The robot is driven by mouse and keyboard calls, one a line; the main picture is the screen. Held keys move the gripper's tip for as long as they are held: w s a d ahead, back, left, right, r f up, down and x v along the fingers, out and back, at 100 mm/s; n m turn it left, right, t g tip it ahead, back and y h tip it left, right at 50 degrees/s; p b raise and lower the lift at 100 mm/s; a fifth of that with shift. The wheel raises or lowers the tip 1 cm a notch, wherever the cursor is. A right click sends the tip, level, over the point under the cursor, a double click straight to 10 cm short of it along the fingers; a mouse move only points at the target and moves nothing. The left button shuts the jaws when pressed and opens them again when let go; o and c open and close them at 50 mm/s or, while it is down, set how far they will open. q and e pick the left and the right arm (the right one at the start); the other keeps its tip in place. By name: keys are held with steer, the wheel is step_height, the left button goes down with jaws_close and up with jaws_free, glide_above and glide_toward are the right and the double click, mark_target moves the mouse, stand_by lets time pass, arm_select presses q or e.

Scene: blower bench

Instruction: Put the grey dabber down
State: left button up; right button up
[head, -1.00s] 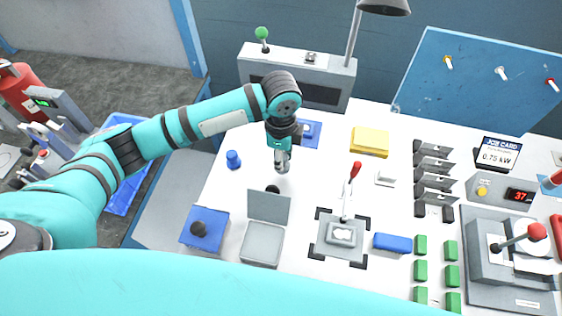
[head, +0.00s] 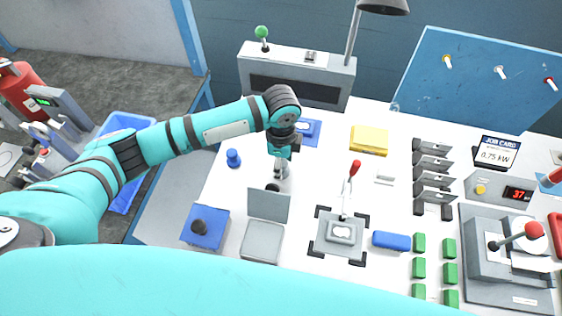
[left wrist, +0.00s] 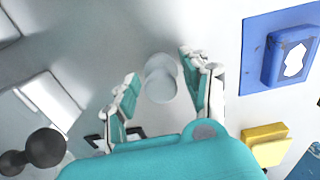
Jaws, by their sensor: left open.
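The grey dabber (left wrist: 160,78) is a pale grey cylinder in the left wrist view, seen from above between the two fingers of my left gripper (left wrist: 163,98). The fingers are open, with a gap on each side of it. In the head view, my left gripper (head: 283,160) points down over the white bench behind the open grey box. The dabber (head: 281,172) shows only as a small pale shape below the fingers, and I cannot clearly see its contact with the bench. My right gripper is not in view.
The grey box (head: 262,242) with its raised lid (head: 268,205) stands just in front of the gripper. A blue dabber (head: 233,158) stands to the left. A blue pad (head: 308,130) lies behind, and a yellow block (head: 369,140) to the right. Bare bench lies between them.

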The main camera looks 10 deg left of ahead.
arm_select(q)
steer(key=shift+r, duration=0.1)
step_height(320, 180, up, 12)
steer(key=b, duration=0.1)
stand_by(0.4)
steer(key=shift+w+r, duration=0.1)
